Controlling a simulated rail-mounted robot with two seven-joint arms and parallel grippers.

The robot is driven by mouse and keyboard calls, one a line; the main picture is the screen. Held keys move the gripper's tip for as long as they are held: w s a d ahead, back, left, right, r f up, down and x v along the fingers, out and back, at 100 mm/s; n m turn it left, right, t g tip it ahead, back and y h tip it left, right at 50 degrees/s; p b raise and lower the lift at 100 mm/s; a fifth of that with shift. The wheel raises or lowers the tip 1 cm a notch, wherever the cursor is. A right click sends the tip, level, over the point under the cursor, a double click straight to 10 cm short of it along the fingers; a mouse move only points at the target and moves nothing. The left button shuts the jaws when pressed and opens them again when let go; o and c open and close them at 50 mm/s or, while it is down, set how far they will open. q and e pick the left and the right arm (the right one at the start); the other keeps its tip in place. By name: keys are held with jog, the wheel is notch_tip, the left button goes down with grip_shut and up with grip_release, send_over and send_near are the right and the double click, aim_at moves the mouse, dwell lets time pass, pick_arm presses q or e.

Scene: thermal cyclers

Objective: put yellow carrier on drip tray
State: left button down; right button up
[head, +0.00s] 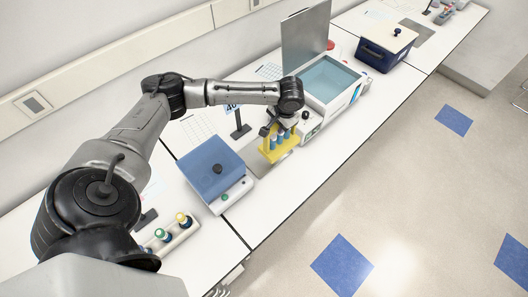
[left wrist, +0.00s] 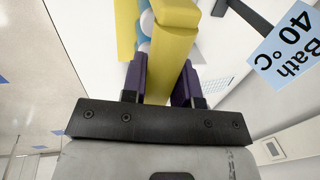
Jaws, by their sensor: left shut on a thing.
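The yellow carrier (head: 267,154) holds blue tubes and hangs upright under my left gripper (head: 284,127) in the head view. In the left wrist view, the purple fingers of my left gripper (left wrist: 160,84) are shut on the yellow carrier (left wrist: 172,48), one on each side, with white and blue tube parts beside it. A flat grey surface, seemingly the drip tray (head: 260,171), lies below the carrier, between two baths. The carrier hides part of it. I cannot tell whether the carrier touches it. My right gripper is not in view.
A bath with a closed blue lid (head: 212,168) stands left of the carrier. An open water bath (head: 328,80) with a raised lid (head: 306,40) stands to the right. A "40 °C" bath sign (left wrist: 288,45) is close by. A white rack (head: 172,240) holds bottles.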

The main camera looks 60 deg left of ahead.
pick_arm(q)
jog(key=s+a+f, duration=0.1)
jog(key=s+a, duration=0.2)
jog(key=a, duration=0.3)
notch_tip(320, 180, down, 10)
jog(key=shift+w+a+f+b, duration=0.15)
jog(key=shift+a+b, duration=0.15)
jog(key=shift+b, duration=0.05)
jog(key=shift+f, duration=0.1)
jog(key=c, duration=0.9)
grip_release()
